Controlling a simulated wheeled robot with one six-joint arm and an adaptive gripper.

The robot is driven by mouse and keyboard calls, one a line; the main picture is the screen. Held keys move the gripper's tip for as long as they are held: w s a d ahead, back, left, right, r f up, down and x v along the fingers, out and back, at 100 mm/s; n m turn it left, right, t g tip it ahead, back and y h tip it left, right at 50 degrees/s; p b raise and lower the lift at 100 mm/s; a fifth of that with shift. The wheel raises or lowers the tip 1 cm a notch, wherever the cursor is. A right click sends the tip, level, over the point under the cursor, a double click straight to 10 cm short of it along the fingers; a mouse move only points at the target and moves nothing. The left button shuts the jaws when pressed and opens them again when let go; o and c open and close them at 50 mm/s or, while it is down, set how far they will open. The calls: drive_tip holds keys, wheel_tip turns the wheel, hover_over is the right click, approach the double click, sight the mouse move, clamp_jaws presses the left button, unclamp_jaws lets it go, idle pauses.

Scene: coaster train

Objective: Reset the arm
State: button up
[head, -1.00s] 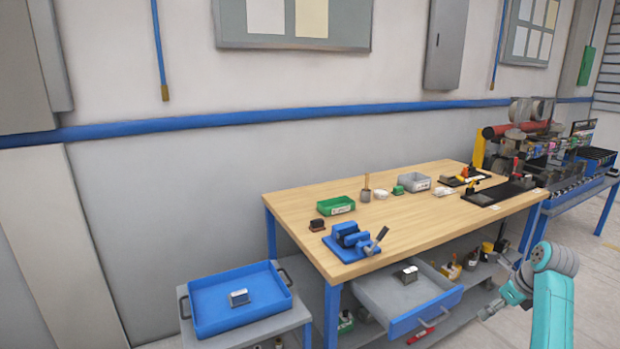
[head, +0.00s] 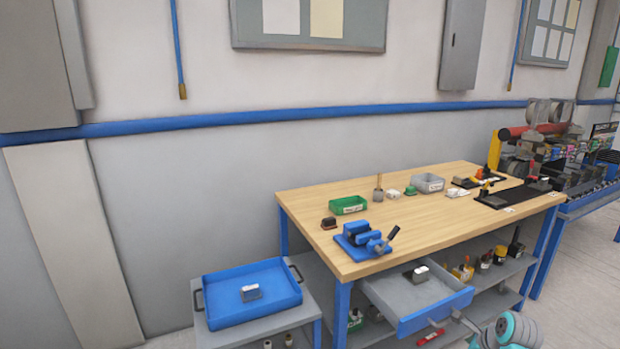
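My teal arm shows at the bottom right of the head view, in front of the workbench. My gripper (head: 464,319) is a small grey shape at the lower edge, just right of the open drawer's front. It is too small and too cut off to tell whether its fingers are open or shut. I see nothing clearly held in it.
The open drawer (head: 398,306) holds a small metal-and-black block (head: 416,273). A blue tray (head: 222,312) with a similar block (head: 250,292) stands on a side cart. The wooden workbench (head: 310,203) carries a blue vise (head: 362,237) and bins. Floor shows at far right.

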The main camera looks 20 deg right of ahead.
drive_tip(key=s+a+f+n+t, duration=0.1)
drive_tip(key=s+a+f+n, duration=0.25)
drive_tip(key=a, duration=0.35)
drive_tip(key=s+a+f+n+t+h, duration=0.1)
drive_tip(key=s+a+f+n, duration=0.15)
drive_tip(key=a+f, duration=0.35)
drive_tip(key=s+a+f+n+t, duration=0.1)
drive_tip(key=s+a+f+n, duration=0.2)
drive_tip(key=a, duration=0.5)
drive_tip(key=s+a+r+n+t, duration=0.1)
drive_tip(key=s+a+n+t, duration=0.1)
drive_tip(key=s+a+n, duration=0.8)
drive_tip(key=s+a+r+n+t, duration=0.1)
drive_tip(key=s+a+r+n, duration=0.2)
drive_tip(key=s+r, duration=0.3)
drive_tip(key=s+a+r+n+t+y, duration=0.1)
drive_tip(key=s+a+r+n, duration=0.2)
drive_tip(key=s+r, duration=0.4)
drive_tip(key=s+a+r+n+t, duration=0.2)
drive_tip(key=s+a+r+n, duration=0.2)
drive_tip(key=s+r+n, duration=0.1)
drive_tip(key=shift+s+r+n+y, duration=0.3)
drive_tip(key=shift+s+r, duration=0.6)
drive_tip(key=shift+s, duration=0.05)
